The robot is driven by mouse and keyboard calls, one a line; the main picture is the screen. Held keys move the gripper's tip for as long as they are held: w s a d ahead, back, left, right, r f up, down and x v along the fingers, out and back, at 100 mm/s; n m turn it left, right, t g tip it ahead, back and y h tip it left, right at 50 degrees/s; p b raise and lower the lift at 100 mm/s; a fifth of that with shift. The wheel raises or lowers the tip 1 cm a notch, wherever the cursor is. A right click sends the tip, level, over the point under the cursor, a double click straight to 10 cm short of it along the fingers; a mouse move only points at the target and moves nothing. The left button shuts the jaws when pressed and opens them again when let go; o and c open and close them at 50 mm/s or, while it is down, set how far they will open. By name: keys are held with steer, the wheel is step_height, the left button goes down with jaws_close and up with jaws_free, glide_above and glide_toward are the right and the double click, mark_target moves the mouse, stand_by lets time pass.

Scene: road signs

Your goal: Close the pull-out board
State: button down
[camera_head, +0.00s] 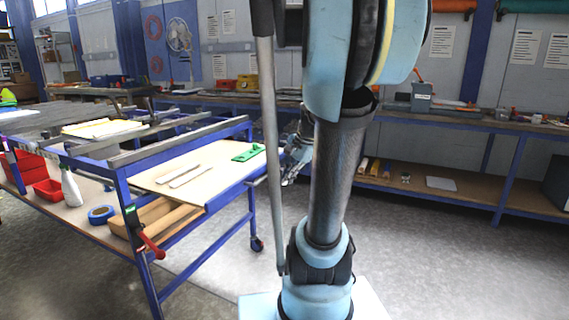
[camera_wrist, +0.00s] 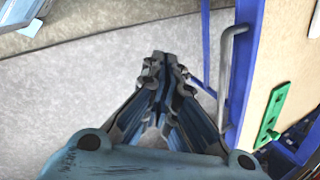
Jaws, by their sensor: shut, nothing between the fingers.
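The pull-out board (camera_head: 215,180) is a pale wooden panel with a blue front edge, standing out from a blue-framed workbench left of centre in the head view. In the wrist view the board (camera_wrist: 288,50) is at the right, with a grey bar handle (camera_wrist: 224,75) on its blue front. My gripper (camera_wrist: 166,62) is shut and empty, left of the handle with a visible gap in the picture. In the head view my gripper (camera_head: 290,170) is near the board's front edge, partly hidden by my arm.
A green tool (camera_head: 248,153) and two pale strips (camera_head: 184,174) lie on the board. A red-handled clamp (camera_head: 148,244) is on the bench's near corner post. A spray bottle (camera_head: 71,187) and blue tape (camera_head: 101,214) are on the lower shelf. Grey floor in front is clear.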

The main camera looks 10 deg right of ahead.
steer(key=w+d+r+m+t+y, duration=0.1)
steer(key=w+d+m, duration=0.3)
steer(key=w, duration=0.3)
steer(key=w+d+m+t+y, duration=0.1)
steer(key=w+d+m, duration=0.4)
steer(key=w, duration=0.3)
steer(key=w+d+r+m+t+y, duration=0.1)
steer(key=w+d+m+y, duration=0.1)
steer(key=w+d+m, duration=0.35)
steer(key=w+a+f+n, duration=0.1)
steer(key=w+a+f, duration=0.5)
steer(key=w+a, duration=0.2)
steer(key=shift+a+f, duration=0.4)
steer(key=shift+a, duration=0.65)
